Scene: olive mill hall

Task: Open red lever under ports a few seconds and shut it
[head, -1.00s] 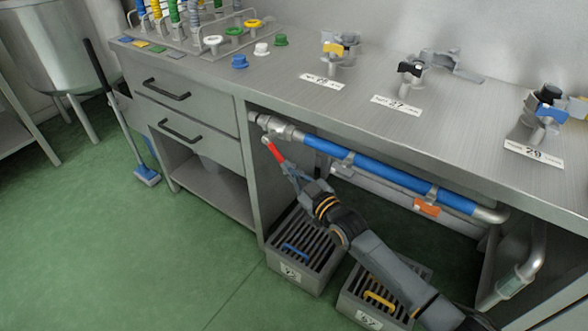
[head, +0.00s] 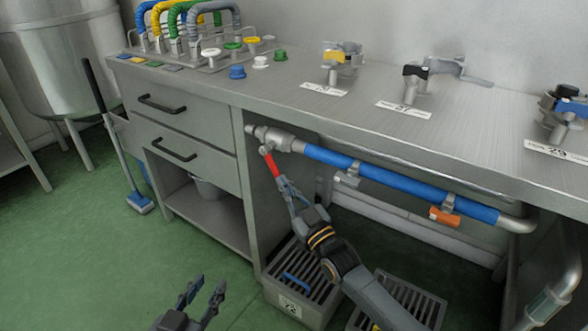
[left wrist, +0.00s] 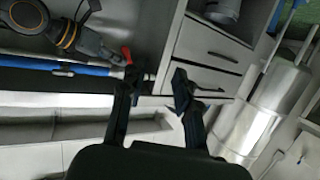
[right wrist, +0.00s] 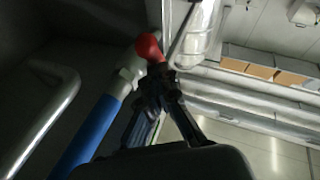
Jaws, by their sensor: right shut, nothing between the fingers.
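The red lever (head: 273,165) hangs steeply down from a metal valve (head: 279,140) at the left end of a blue pipe (head: 375,173) under the worktop. My right gripper (head: 284,187) is shut and empty, its fingertips at the lever's lower end. In the right wrist view the lever's red end (right wrist: 148,46) shows just beyond the fingertips (right wrist: 158,82); whether they touch cannot be told. My left gripper (head: 204,288) is open and empty, low in front of the cabinet. The red lever (left wrist: 127,55) also shows past its fingers in the left wrist view. Ports (head: 410,85) stand on the worktop above.
A drawer cabinet (head: 185,127) stands left of the lever. Slotted crates (head: 318,300) sit on the floor below my right arm. An orange handle (head: 444,217) hangs from the pipe further right. The green floor at the left is mostly clear.

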